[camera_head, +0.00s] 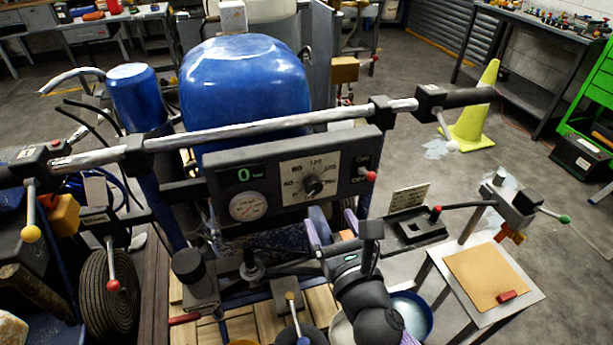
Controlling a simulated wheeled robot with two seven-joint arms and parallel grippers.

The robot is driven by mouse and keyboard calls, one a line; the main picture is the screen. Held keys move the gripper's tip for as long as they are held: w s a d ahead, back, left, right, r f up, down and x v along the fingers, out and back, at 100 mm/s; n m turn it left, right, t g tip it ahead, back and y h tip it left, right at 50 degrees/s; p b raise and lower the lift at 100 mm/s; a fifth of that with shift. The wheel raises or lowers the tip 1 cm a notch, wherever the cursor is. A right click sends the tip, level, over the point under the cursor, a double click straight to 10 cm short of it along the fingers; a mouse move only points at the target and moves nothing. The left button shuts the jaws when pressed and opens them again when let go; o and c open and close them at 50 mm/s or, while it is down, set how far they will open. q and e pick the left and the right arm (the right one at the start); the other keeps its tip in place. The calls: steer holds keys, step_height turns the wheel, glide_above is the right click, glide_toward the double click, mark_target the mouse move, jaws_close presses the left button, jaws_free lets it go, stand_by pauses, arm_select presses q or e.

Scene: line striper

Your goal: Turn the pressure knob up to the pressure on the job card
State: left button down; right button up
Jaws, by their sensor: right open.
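The pressure knob (313,185) is a dark round knob on a pale numbered dial (297,172) in the grey control panel (345,150). The display (243,171) beside it reads 0 bar, and a round gauge (248,206) sits below that. A small card with writing (409,198), possibly the job card, stands right of the panel; its text is too small to read. My right gripper (334,223) is just below the knob, at the panel's lower edge, with its purple fingers apart and nothing seen between them. My left gripper is not in view.
A red-tipped switch (368,176) marked ON and OFF is right of the dial. The handlebar (270,131) crosses above the panel, before a blue tank (245,85). Levers with coloured balls stand around. A side table (470,318) is at right.

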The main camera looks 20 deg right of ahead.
mark_target(315, 189)
steer(key=w, duration=0.9)
steer(key=shift+a+f+b, duration=0.1)
steer(key=shift+b, duration=0.25)
steer(key=shift+s, duration=0.1)
jaws_close()
